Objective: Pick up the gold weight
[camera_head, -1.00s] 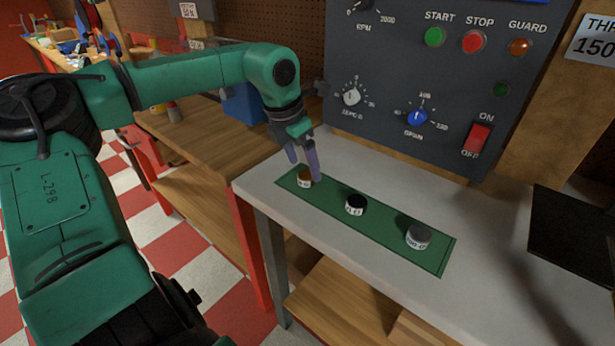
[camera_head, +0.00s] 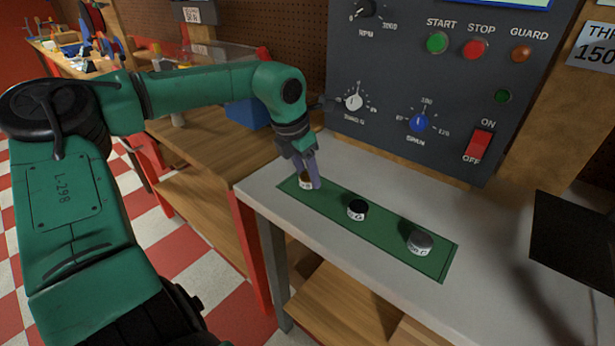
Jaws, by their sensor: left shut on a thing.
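The gold weight (camera_head: 304,181) is a small cylinder with a gold-brown top and a white label band. It stands at the far left end of the green mat (camera_head: 388,233). My left gripper (camera_head: 309,180) reaches down over it, with its purple fingers shut on it and partly hiding it. I cannot tell whether the weight is clear of the mat. My right gripper is not in view.
The mat lies on a light grey table (camera_head: 361,170). A dark control panel (camera_head: 450,80) with knobs and buttons rises behind it. A black flat panel (camera_head: 573,243) is at the right. A wooden bench with a blue box (camera_head: 245,112) is at the left.

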